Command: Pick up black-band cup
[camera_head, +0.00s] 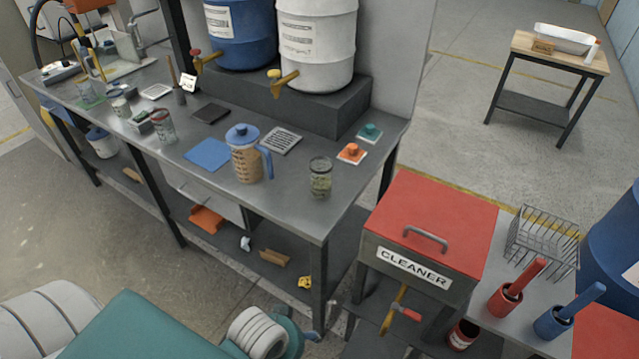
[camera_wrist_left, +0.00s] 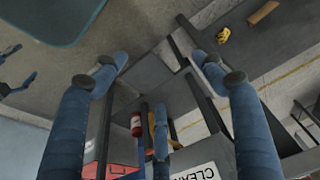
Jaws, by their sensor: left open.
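A clear glass cup with greenish contents (camera_head: 320,178) stands upright at the near right of the workbench in the head view. Its band is too small to read surely as black. A similar cup with a red band (camera_head: 163,126) stands further left. My left gripper (camera_wrist_left: 160,75) is open and empty in the left wrist view, its blue fingers spread wide over the floor and lower frames. In the head view my left arm shows at the bottom edge, below and apart from the workbench. Dark-blue finger-like pieces at the wrist view's left edge may be my right gripper; their state is unclear.
A blue-lidded jug (camera_head: 248,158) stands left of the greenish cup; an orange-knobbed piece (camera_head: 351,152) lies behind it. The red-topped CLEANER box (camera_head: 430,222) stands right of the bench (camera_head: 285,212). White (camera_head: 317,45) and blue barrels stand behind. The bench's front right corner is bare.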

